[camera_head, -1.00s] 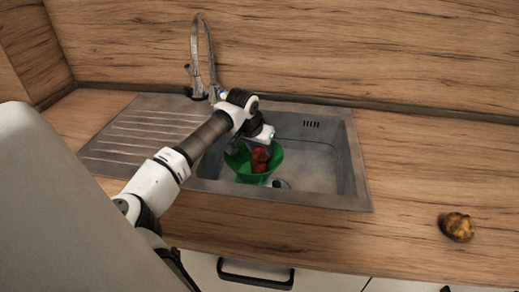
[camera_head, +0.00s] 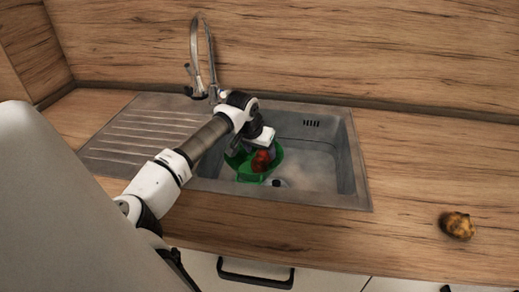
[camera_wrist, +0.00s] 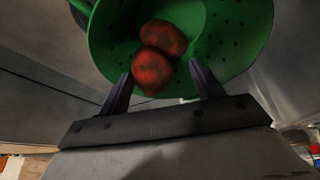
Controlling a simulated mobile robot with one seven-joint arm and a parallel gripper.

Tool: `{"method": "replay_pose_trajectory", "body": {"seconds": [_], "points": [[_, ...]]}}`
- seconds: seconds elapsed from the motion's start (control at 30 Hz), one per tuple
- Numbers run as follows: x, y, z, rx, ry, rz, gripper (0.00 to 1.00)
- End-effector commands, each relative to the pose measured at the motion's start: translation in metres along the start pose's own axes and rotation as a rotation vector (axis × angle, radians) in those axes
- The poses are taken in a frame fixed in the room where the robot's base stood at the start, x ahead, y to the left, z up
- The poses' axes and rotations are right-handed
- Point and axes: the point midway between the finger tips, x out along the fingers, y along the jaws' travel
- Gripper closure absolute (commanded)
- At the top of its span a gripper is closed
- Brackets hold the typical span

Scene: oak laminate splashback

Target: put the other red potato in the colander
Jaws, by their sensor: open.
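The green colander (camera_head: 250,178) sits in the sink basin under my gripper and looks somewhat tilted. The wrist view shows its perforated inside (camera_wrist: 232,35) with two red potatoes, an upper one (camera_wrist: 163,37) and a lower one (camera_wrist: 151,72), touching each other. In the head view a red potato (camera_head: 261,161) shows inside the colander. My gripper (camera_wrist: 160,82) is open, its fingers apart at the colander's near rim, with the lower potato just beyond and between the fingertips. Whether a finger touches the colander or potato I cannot tell. My wrist hides part of the colander in the head view.
The grey sink (camera_head: 345,170) has free floor right of the colander. Its ribbed drainboard (camera_head: 140,135) is empty. A tall faucet (camera_head: 195,60) stands behind. A brownish-yellow lumpy item (camera_head: 457,225) lies on the wooden counter (camera_head: 410,170) at the right.

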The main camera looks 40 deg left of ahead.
Motion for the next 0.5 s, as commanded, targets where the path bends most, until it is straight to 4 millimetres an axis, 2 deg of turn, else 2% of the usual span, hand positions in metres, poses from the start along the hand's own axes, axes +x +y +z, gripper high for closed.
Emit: {"method": "replay_pose_trajectory", "body": {"seconds": [0.17,0.5], "points": [[-0.028,-0.001,-0.001,0.0,0.004,-0.004,0.35],[-0.099,-0.001,-0.001,0.001,0.002,-0.002,0.35]]}}
